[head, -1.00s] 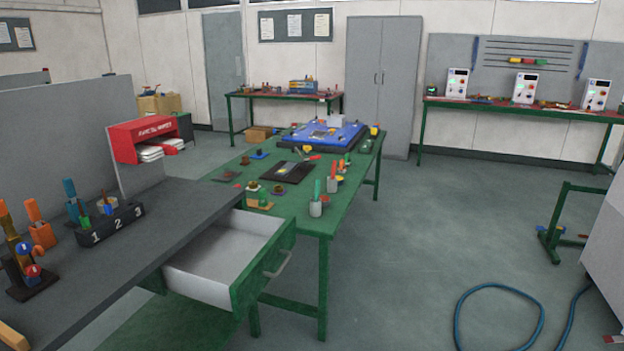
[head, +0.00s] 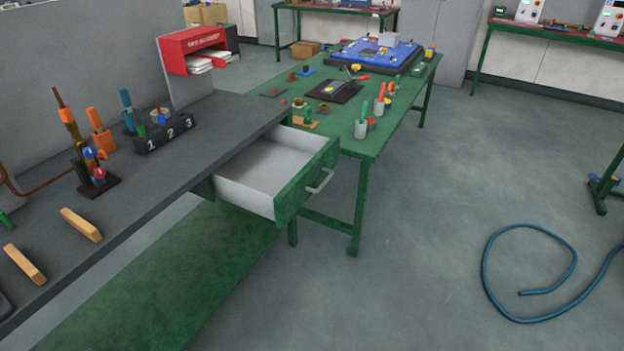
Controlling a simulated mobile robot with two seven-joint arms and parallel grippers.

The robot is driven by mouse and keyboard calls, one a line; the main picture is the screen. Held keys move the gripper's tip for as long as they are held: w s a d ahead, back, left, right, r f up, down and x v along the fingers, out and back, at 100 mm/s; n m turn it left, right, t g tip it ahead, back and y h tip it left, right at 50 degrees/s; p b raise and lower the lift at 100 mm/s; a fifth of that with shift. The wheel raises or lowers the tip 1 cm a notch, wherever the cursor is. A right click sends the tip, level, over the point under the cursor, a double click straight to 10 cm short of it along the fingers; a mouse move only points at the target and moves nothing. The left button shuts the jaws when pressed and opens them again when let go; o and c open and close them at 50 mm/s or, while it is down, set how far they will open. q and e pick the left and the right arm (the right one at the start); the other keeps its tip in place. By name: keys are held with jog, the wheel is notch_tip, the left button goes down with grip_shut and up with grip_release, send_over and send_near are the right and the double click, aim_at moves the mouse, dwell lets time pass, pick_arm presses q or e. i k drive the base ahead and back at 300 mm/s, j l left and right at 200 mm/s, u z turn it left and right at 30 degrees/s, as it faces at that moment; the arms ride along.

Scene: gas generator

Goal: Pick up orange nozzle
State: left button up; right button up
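On the dark grey bench at left stands a tool stand (head: 96,165) with blue and red numbered knobs. An orange piece (head: 67,115) sits near its top, with a brown rod rising from it. Beside it, to the right, a second orange piece (head: 103,138) stands upright on the bench, with a narrower orange top. I cannot tell which of these is the orange nozzle. Neither of my grippers is in view.
The grey bench (head: 110,240) also holds a black block marked 1, 2, 3 (head: 164,136) and two wooden bars (head: 81,224). An open drawer (head: 290,195) juts out at its right. A green table (head: 395,125) stands beyond; a blue hose (head: 484,275) lies on the floor.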

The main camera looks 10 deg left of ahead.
aim_at(65, 112)
jog(key=u, duration=1.55)
jog(key=i+j, duration=0.1)
jog(key=j, duration=0.2)
jog(key=i+j+z, duration=0.1)
jog(key=j+z, duration=0.15)
jog(key=z, duration=0.15)
jog(key=j+z, duration=0.4)
jog(key=i+l, duration=0.05)
jog(key=l, duration=0.05)
